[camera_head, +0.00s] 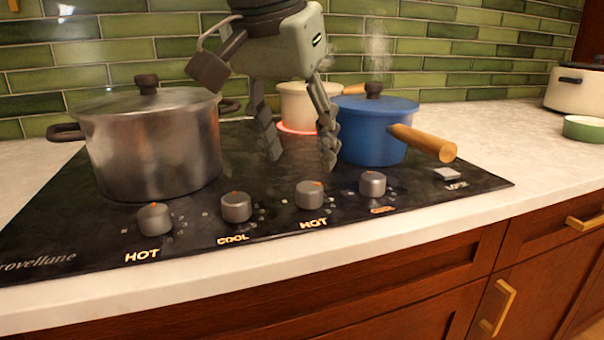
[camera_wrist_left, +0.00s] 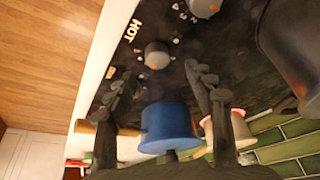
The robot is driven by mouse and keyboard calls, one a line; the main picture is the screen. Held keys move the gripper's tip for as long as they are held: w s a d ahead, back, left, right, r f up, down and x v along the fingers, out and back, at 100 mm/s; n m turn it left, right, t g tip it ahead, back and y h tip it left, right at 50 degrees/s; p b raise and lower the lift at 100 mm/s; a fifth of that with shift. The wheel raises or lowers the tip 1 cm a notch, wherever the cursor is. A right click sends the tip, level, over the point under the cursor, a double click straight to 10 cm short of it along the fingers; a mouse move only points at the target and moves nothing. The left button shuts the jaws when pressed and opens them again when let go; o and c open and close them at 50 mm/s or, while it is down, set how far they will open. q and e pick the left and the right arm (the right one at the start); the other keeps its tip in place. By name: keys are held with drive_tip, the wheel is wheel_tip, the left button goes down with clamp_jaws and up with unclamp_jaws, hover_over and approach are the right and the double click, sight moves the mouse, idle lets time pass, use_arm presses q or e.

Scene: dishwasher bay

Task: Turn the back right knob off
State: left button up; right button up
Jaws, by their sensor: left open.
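Several grey knobs with orange marks line the front of the black cooktop (camera_head: 100,236). From the left they are a knob (camera_head: 155,218) above HOT, a knob (camera_head: 236,206) above COOL, a knob (camera_head: 309,194) above HOT, and a rightmost knob (camera_head: 372,184) whose label is too small to read. The back right burner glows red under a cream pot (camera_head: 296,103). My left gripper (camera_head: 300,160) is open and empty, fingers pointing down, just behind the third knob. In the left wrist view, a knob (camera_wrist_left: 157,55) near HOT shows just beyond the open fingertips. My right gripper is not in view.
A large steel pot (camera_head: 150,145) stands left of my left gripper. A blue saucepan (camera_head: 372,135) stands close on its right, with a wooden handle (camera_head: 425,143) reaching forward. Steam rises at the back.

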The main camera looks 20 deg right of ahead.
sight(309, 187)
use_arm(q)
drive_tip(key=x, duration=0.6)
drive_tip(key=shift+d+f, duration=0.15)
drive_tip(key=shift+f, duration=0.1)
drive_tip(key=c, duration=1.2)
